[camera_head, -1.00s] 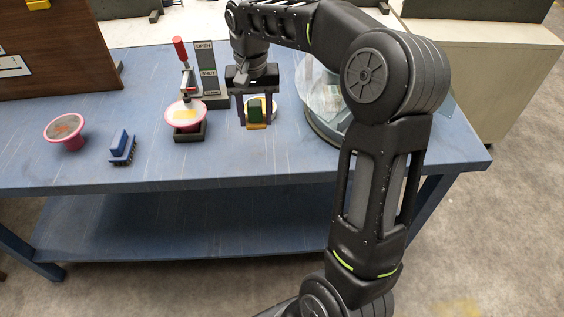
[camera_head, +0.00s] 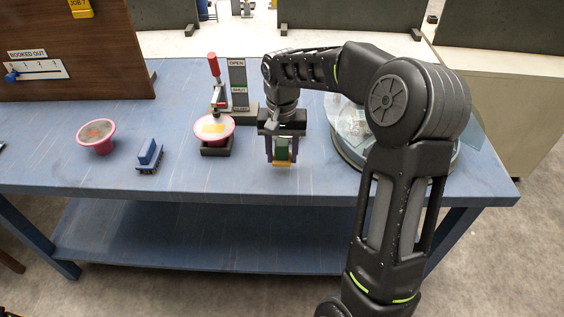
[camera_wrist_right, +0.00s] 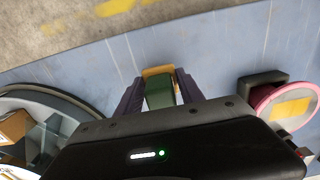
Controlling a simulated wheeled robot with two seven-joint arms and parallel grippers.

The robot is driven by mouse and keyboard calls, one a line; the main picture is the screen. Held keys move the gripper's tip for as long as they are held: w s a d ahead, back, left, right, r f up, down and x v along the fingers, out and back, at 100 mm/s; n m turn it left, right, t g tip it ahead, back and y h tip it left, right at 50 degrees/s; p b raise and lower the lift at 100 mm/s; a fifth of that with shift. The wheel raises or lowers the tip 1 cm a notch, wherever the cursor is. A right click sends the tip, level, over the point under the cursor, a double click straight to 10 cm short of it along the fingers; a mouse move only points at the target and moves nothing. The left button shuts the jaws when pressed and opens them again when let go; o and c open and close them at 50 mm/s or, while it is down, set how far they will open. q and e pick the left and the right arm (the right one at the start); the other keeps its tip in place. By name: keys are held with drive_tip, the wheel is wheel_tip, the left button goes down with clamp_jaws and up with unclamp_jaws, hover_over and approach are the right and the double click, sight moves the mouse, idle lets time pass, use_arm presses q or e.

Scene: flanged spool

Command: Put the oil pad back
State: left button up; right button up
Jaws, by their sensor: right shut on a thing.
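The oil pad, which I take to be the small green block (camera_head: 282,150) with a yellow-orange lower edge, is between the fingers of my right gripper (camera_head: 282,156). The gripper is shut on it, above the front part of the blue table. In the right wrist view the green block (camera_wrist_right: 160,92) also sits between the two dark purple fingers (camera_wrist_right: 160,95), its orange edge beyond it. Whether the pad touches the table is not clear. My left gripper is not in view.
Left of my gripper, a pink-rimmed spool (camera_head: 213,128) sits in a dark holder by a red-handled clamp and an OPEN/SHUT post (camera_head: 238,85). Farther left are a blue brush-like block (camera_head: 149,156) and another pink spool (camera_head: 96,136). A round glassy stand (camera_head: 350,150) is right.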

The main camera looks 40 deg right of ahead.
sight(282, 164)
drive_tip(key=shift+f, duration=1.85)
drive_tip(key=shift+f, duration=0.1)
drive_tip(key=o, duration=1.2)
wheel_tip(282, 164, up, 12)
drive_tip(key=shift+r, duration=0.15)
